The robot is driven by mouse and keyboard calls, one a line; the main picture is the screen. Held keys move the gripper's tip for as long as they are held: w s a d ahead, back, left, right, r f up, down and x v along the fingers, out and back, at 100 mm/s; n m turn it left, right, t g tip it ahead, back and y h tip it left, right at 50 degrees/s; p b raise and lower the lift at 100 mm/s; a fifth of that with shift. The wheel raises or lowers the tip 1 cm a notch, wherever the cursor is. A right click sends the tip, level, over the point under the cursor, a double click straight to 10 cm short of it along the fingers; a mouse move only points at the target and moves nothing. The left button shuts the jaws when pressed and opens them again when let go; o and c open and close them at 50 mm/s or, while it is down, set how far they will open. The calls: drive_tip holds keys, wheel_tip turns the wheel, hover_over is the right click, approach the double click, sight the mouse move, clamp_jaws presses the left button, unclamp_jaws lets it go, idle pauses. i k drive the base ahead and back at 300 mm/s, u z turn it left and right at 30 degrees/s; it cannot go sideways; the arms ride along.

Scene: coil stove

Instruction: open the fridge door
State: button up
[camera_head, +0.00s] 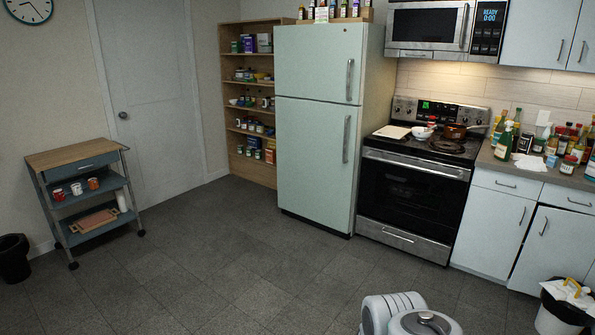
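The fridge (315,120) is pale green and stands left of the stove. Its smaller upper door (315,65) and taller lower door (310,155) both look shut. Each has a vertical metal handle near its right edge: the upper handle (349,80) and the lower handle (346,139). White and grey parts of my own body show at the bottom of the head view, across the floor from the fridge. My gripper is not in view.
The open grey floor (220,260) in front of the fridge is clear. The stove (415,180) and cabinets (495,220) stand to the right, with a bin (556,318) at lower right. A shelf (233,150) adjoins the fridge's left side. A cart (85,154) stands far left.

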sight(318, 141)
drive_tip(key=z, duration=0.2)
drive_tip(key=i, duration=3)
drive_tip(key=u, duration=0.4)
drive_tip(key=i, duration=1.45)
drive_tip(key=u, duration=0.15)
